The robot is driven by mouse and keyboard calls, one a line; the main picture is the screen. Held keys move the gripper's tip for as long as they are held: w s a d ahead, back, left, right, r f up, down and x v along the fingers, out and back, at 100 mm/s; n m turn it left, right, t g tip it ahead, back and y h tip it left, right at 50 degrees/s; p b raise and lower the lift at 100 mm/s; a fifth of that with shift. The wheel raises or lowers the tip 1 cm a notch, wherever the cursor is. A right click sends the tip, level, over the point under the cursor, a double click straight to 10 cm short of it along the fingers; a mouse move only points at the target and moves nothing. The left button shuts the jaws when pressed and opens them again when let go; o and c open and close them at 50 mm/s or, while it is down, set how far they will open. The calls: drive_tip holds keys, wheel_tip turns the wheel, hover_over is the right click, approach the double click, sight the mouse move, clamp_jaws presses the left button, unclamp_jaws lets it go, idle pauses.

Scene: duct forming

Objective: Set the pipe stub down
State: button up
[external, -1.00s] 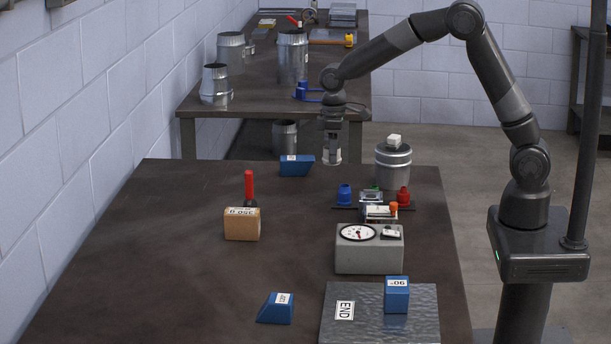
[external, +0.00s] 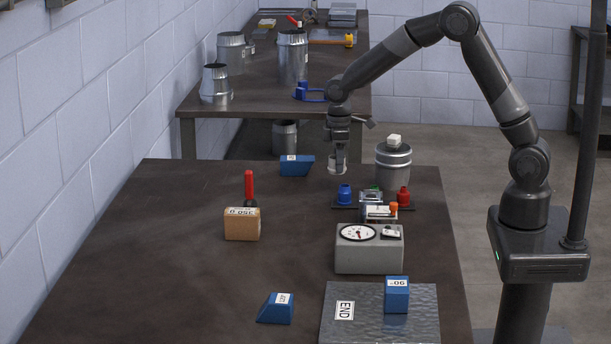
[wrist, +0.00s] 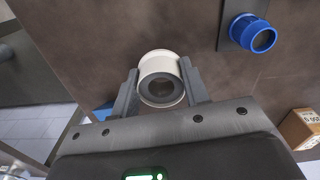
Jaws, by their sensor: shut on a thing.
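The pipe stub (wrist: 157,66) is a short white ring-shaped piece with a dark bore. It shows between the two fingers of my gripper (wrist: 160,85) in the wrist view. In the external view the pipe stub (external: 336,168) sits under my gripper (external: 338,155), at the far edge of the near table (external: 180,230). My gripper is shut on it. Whether its underside touches the tabletop cannot be told.
A metal canister (external: 393,168) with a white block on top stands just right of my gripper. A blue wedge (external: 296,166) lies to its left. Blue (external: 345,193) and red (external: 403,196) fittings stand in front. The table's left middle is mostly clear.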

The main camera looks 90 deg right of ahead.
drive_tip(key=shift+f, duration=2.25)
drive_tip(key=shift+f, duration=0.1)
drive_tip(key=o, duration=1)
drive_tip(key=shift+f, duration=0.1)
